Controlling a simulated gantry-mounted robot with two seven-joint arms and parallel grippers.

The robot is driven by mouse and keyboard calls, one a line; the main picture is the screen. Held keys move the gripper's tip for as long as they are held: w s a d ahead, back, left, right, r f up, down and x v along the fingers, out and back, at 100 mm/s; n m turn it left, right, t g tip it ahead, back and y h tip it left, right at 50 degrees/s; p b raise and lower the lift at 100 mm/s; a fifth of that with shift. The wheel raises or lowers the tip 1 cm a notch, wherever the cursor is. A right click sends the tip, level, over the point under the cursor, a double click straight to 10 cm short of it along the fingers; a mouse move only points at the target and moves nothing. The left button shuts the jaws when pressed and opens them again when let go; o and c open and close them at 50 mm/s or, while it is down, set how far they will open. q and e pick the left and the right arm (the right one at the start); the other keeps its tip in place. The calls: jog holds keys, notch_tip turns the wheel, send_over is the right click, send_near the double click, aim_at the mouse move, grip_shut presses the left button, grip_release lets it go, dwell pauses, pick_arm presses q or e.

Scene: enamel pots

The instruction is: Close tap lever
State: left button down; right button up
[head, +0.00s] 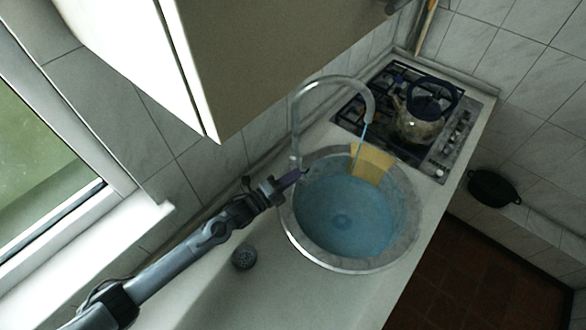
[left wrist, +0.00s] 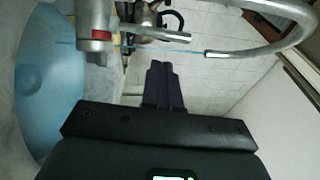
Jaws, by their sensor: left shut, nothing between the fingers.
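The tap (head: 332,82) has a tall curved metal spout at the sink's back left rim, and a thin blue water stream (head: 363,137) falls from it. In the left wrist view the tap body (left wrist: 96,30) has a red band, and a thin metal lever (left wrist: 155,34) sticks out from it to the right. The lever cannot be made out in the head view. My left gripper (head: 298,174) is shut and empty beside the tap's base. Its dark fingers (left wrist: 163,72) point toward the lever, with a small gap seen between them. My right gripper is not in view.
The round sink (head: 400,240) holds blue water, with a yellow sponge or cloth (head: 372,163) at its back edge. A kettle (head: 420,115) stands on the gas hob (head: 365,108). A wall cabinet (head: 260,50) hangs above. A dark round object (head: 244,257) sits on the counter (head: 265,300).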

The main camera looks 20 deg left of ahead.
aim_at(299, 162)
pick_arm(q)
jog(key=shift+w+a+r, duration=0.1)
jog(key=shift+w+a, duration=0.15)
jog(key=shift+w, duration=0.4)
jog(key=shift+w+a, duration=0.25)
jog(key=shift+w, duration=0.35)
jog(key=shift+w+a+b, duration=0.3)
jog(key=shift+w+b, duration=0.15)
jog(key=shift+b, duration=0.05)
jog(key=shift+w+a+r, duration=0.1)
jog(key=shift+w+a, duration=0.05)
jog(key=shift+a, duration=0.05)
jog(key=shift+r, duration=0.1)
